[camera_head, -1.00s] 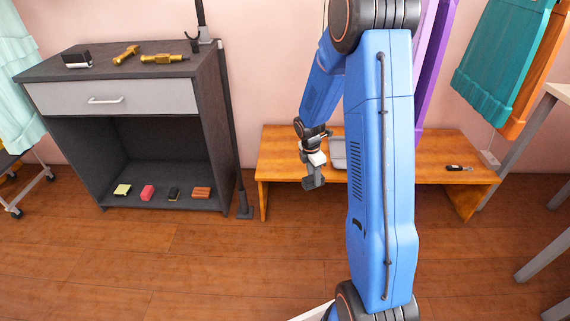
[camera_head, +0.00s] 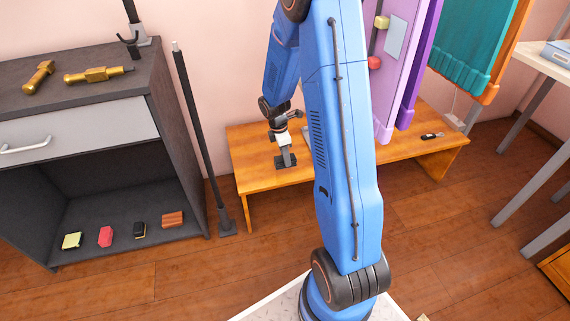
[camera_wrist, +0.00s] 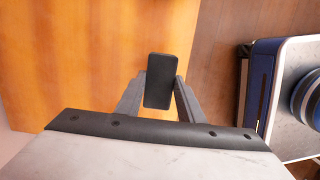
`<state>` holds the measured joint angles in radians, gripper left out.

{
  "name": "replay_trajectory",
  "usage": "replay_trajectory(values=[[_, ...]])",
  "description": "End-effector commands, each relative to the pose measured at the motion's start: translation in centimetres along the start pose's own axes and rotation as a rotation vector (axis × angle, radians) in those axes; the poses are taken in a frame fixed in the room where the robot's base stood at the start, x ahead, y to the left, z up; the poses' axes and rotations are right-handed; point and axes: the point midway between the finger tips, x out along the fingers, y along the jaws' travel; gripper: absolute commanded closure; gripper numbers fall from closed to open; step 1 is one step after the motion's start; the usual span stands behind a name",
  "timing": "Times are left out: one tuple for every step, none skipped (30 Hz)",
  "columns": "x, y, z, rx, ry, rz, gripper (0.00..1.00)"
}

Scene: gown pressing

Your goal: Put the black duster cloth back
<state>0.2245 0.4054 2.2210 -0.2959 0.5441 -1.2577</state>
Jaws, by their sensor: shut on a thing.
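My gripper (camera_head: 286,157) is low over the wooden bench (camera_head: 258,172) in the head view. In the wrist view my gripper (camera_wrist: 161,82) is shut on a flat, dark rectangular thing (camera_wrist: 159,80), which I take to be the black duster cloth. It lies between the two grey fingers, with the orange wood of the bench behind it. Whether it touches the bench, I cannot tell. In the head view the held thing is small and dark at the fingertips.
A dark cabinet (camera_head: 176,135) stands at left. Its lower shelf holds a yellow block (camera_head: 72,240), a red block (camera_head: 106,236), a small black block (camera_head: 140,230) and a brown block (camera_head: 172,219). A dark pole (camera_head: 199,130) stands between cabinet and bench. A purple panel (camera_head: 392,100) hangs behind the bench.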

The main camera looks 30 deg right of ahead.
Motion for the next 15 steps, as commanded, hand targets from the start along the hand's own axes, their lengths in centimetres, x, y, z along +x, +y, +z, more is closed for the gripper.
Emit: replay_trajectory(values=[[0.3,0.0,-0.1,0.0,0.0,-0.001,0.91],[0.4,0.0,-0.1,0.0,0.0,0.0,0.91],[0.6,0.0,-0.1,0.0,0.0,0.0,0.91],[0.8,0.0,-0.1,-0.001,0.0,0.001,0.91],[1.1,0.0,-0.2,-0.001,0.0,0.0,0.91],[1.5,0.0,-0.2,-0.002,0.0,-0.001,0.91],[1.9,0.0,-0.3,-0.003,0.0,-0.001,0.91],[2.3,0.0,-0.3,-0.003,0.0,-0.002,0.91],[2.8,0.0,-0.4,-0.002,0.0,-0.001,0.91],[3.2,0.0,-0.5,-0.001,0.0,-0.001,0.91],[3.5,0.0,-0.6,-0.001,0.0,-0.001,0.91],[3.9,0.0,-0.6,-0.002,0.0,0.0,0.91],[4.0,0.0,-0.6,-0.002,0.0,0.0,0.91],[4.1,0.1,-0.6,-0.002,0.0,0.001,0.91],[4.1,0.1,-0.6,-0.002,0.0,0.002,0.91]])
